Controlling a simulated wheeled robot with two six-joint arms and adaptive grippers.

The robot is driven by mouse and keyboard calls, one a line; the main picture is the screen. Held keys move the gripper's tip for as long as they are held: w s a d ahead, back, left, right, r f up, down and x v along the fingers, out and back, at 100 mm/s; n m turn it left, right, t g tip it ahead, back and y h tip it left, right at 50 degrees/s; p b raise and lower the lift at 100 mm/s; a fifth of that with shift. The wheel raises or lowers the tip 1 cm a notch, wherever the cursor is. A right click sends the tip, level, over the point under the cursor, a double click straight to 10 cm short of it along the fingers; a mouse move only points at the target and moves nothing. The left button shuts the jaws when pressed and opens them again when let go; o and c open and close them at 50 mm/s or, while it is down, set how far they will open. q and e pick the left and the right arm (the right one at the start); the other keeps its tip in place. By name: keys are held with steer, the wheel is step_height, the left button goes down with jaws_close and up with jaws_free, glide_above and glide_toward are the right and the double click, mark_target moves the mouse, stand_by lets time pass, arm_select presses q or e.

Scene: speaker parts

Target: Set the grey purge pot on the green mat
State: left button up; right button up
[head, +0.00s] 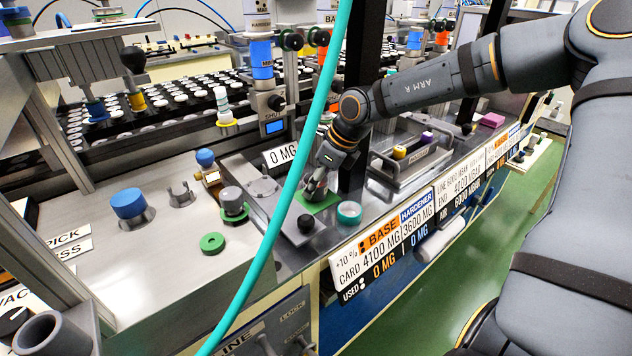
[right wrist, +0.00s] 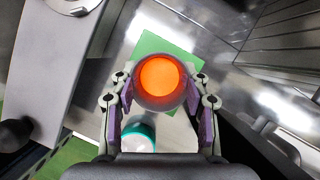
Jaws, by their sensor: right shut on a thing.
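My right gripper (head: 320,180) reaches in from the right in the head view and is over the green mat (head: 322,204). In the right wrist view, the gripper (right wrist: 161,88) is shut on the grey purge pot (right wrist: 160,80), one finger on each side. The pot's inside shows bright orange. The green mat (right wrist: 152,44) shows behind the pot and extends past its rim. I cannot tell whether the pot touches the mat. In the head view, the gripper hides much of the pot. My left gripper is not in view.
A teal-rimmed cup (head: 349,212) stands close by the mat, also in the right wrist view (right wrist: 138,136). A grey lidded piece on a green ring (head: 232,200), a loose green ring (head: 212,243) and a blue-topped piece (head: 129,204) stand left. A teal hose (head: 283,195) crosses the head view.

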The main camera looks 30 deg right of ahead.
steer(key=shift+f+b, duration=0.3)
steer(key=shift+b, duration=0.05)
steer(key=o, duration=1.2)
steer(key=shift+c, duration=0.2)
step_height(320, 180, up, 10)
